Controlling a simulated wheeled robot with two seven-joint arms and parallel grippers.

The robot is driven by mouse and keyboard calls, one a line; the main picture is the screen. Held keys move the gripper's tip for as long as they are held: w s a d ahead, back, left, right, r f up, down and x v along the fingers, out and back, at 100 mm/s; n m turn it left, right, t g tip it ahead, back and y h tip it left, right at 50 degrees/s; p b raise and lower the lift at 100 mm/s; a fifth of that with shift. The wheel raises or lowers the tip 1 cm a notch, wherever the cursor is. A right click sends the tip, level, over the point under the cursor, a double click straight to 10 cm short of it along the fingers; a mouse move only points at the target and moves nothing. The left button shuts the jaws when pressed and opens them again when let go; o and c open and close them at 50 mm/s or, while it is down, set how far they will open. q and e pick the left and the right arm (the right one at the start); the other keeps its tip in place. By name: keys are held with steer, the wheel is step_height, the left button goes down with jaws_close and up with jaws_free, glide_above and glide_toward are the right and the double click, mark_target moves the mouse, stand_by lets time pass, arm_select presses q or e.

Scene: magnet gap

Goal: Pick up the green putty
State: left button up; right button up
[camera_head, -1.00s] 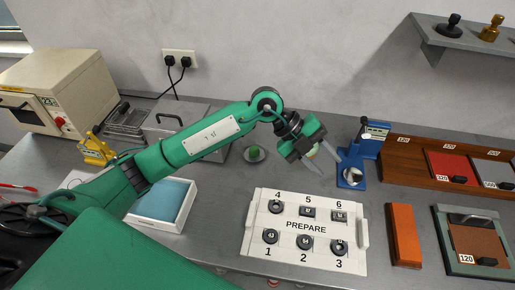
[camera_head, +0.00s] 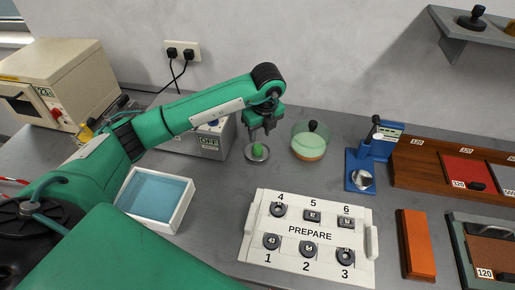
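The green putty (camera_head: 258,148) is a small lump on a round grey metal dish (camera_head: 249,157) at the back middle of the bench. My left gripper (camera_head: 260,137) points down right over the putty. Its two dark fingers are apart, with the tips just above or beside the putty's top; I cannot tell whether they touch it. The putty still sits on the dish. My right gripper is not in view.
A grey box marked OFF (camera_head: 209,143) is close left. A white numbered PREPARE tray (camera_head: 310,232) lies in front, and a blue press (camera_head: 361,170) stands to the right.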

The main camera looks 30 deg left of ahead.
mark_target(258, 146)
arm_select(q)
steer(key=shift+a+f, duration=0.1)
steer(key=shift+f, duration=0.75)
steer(key=shift+w+a+f+p, duration=0.1)
steer(key=shift+a+f+p, duration=0.05)
steer(key=shift+f+p, duration=0.4)
steer(key=f, duration=0.2)
steer(key=f+p, duration=0.1)
steer(key=shift+w+a+f, duration=0.1)
steer(key=shift+a+f, duration=0.2)
steer(key=shift+f, duration=0.4)
steer(key=c, duration=0.6)
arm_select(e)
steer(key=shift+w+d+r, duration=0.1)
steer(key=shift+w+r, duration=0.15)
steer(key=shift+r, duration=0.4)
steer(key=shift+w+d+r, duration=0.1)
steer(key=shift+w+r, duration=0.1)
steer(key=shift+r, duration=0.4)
arm_select(q)
steer(key=shift+w+r, duration=0.1)
